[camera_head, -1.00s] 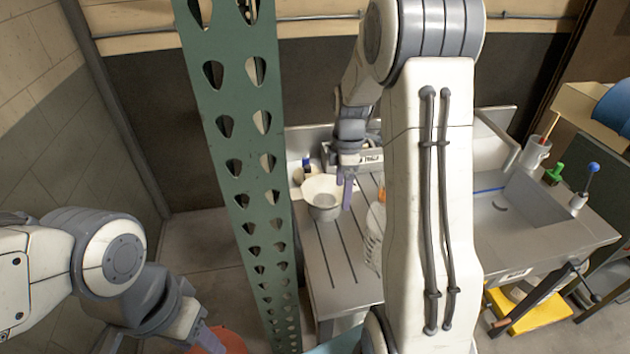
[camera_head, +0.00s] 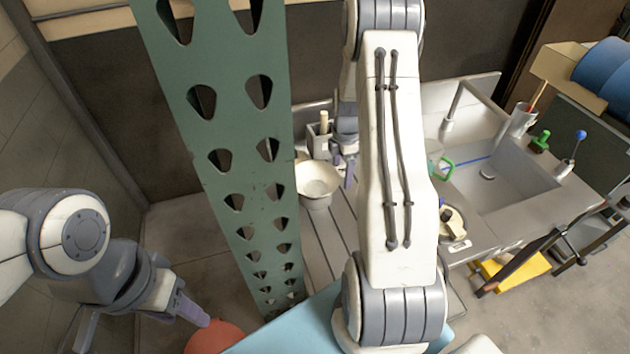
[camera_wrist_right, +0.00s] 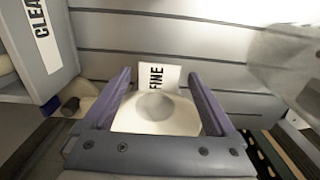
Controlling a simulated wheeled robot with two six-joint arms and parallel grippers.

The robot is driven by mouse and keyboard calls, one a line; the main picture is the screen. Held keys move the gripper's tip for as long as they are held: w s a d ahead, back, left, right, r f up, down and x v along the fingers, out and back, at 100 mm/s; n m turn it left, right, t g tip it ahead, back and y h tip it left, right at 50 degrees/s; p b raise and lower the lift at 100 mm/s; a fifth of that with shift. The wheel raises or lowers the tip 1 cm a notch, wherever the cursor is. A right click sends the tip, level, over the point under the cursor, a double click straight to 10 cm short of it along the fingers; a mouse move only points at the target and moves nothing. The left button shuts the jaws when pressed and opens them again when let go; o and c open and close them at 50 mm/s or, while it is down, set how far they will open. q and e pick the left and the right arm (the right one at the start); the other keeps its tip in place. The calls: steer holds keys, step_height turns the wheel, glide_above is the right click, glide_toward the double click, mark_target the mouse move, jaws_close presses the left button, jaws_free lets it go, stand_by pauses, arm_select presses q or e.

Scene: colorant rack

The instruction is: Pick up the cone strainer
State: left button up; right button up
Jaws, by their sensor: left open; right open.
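The cone strainer (camera_wrist_right: 150,112), white with a tab marked "FINE", shows between the two purple fingers of my right gripper (camera_wrist_right: 160,76) in the right wrist view. The fingers are open on either side of it; I cannot tell whether either touches it. In the head view my right gripper (camera_head: 344,167) is down at the far end of the steel counter, just right of a white bowl (camera_head: 318,182). The strainer cannot be made out there. My left gripper (camera_head: 143,334) is open and empty at the lower left, away from the counter.
A green perforated post (camera_head: 228,170) stands between my arms. A box lettered "CLEA" (camera_wrist_right: 38,45) is close at left in the wrist view. A large pale rounded object (camera_wrist_right: 290,70) is at right. A sink (camera_head: 500,195) lies right of my right arm. A red-orange object (camera_head: 215,338) is near my left gripper.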

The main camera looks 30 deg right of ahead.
mark_target(315, 187)
steer(key=shift+w+a+f+p, duration=0.15)
steer(key=shift+f+p, duration=0.35)
steer(key=shift+f, duration=1.35)
steer(key=c, duration=1.4)
steer(key=shift+r, duration=0.1)
